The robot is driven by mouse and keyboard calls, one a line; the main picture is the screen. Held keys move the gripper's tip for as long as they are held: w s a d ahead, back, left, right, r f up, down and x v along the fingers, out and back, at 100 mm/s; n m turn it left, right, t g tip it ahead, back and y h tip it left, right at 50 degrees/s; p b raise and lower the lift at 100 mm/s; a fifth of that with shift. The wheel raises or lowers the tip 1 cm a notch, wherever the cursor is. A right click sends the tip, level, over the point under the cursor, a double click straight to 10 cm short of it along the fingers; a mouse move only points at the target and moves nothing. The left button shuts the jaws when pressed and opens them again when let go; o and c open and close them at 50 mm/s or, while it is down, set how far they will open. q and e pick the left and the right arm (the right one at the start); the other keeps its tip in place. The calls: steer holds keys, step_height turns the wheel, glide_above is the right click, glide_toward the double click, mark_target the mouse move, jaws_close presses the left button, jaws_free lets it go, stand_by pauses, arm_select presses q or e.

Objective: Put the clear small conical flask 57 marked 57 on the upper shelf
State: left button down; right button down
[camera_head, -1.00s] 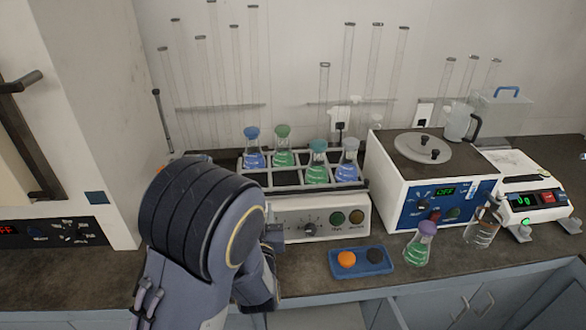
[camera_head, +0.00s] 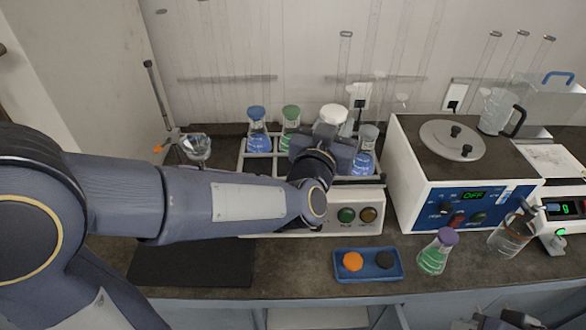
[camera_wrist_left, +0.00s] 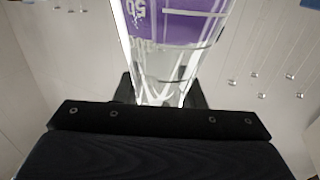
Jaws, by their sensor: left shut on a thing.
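My left arm reaches from the left to the front of the rack on the shaker. No upper shelf can be made out.
The rack holds a blue-capped flask (camera_head: 257,128), a green-capped flask (camera_head: 291,120) and a grey-capped flask (camera_head: 366,150). A blue tray (camera_head: 341,273), a purple-capped flask (camera_head: 436,253) and a beaker (camera_head: 508,238) stand in front. A white-and-blue device (camera_head: 412,180) stands right.

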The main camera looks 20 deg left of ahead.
arm_select(q)
steer(key=w+a+f, duration=0.3)
steer(key=f, duration=0.1)
steer(key=w+a+f+b, duration=0.1)
steer(key=w+a+f, duration=0.2)
steer(key=a+f, duration=0.1)
steer(key=w+a+f+b, duration=0.1)
steer(key=w+a+f, duration=0.2)
steer(key=f, duration=0.1)
steer(key=shift+w+a+f, duration=0.2)
steer(key=shift+w+f, duration=0.1)
steer(key=shift+f, duration=0.05)
steer(key=shift+f+b, duration=0.2)
steer(key=shift+b, duration=0.15)
steer(key=c, duration=0.9)
jaws_free()
